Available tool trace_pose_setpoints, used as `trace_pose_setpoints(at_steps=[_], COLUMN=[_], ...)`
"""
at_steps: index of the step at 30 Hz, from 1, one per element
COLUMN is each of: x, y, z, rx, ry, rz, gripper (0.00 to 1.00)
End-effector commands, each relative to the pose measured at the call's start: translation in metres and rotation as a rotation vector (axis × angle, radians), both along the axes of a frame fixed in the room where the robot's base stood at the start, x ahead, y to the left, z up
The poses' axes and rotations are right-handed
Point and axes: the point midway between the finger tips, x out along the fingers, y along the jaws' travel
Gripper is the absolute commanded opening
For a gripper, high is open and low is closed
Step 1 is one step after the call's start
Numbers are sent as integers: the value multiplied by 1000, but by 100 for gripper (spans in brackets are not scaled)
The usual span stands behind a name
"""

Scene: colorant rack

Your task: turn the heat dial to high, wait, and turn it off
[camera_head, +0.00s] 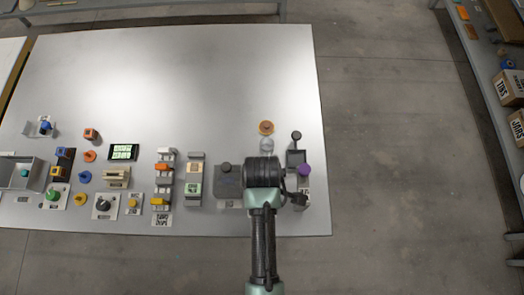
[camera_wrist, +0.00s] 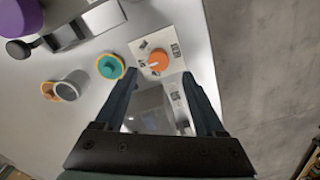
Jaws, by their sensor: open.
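An orange dial (camera_wrist: 158,61) sits on a white plate (camera_wrist: 143,46) with small dark labels; I cannot read them to confirm it is the heat dial. My gripper (camera_wrist: 158,76) is open and empty, its fingertips on either side of the dial's near edge. I cannot tell whether they touch it. In the head view my wrist hides the gripper and this plate. Another dial, dark grey (camera_head: 103,203), stands on a white plate at the table's front left; its markings are too small to read.
A teal and orange disc (camera_wrist: 110,66) and a grey cylinder (camera_wrist: 73,85) stand left of the dial. A purple knob (camera_head: 304,170) is close to my wrist. A green-lit display (camera_head: 123,152) lies at left. The table's far half (camera_head: 180,80) is clear.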

Motion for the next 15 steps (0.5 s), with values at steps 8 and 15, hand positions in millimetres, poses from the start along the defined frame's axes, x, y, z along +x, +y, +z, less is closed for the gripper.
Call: trace_pose_setpoints(at_steps=[8,15], x=[0,1], y=[0,0], z=[-47,-62], rx=[0,0], ry=[0,-4], rz=[-1,-1], gripper=[72,72])
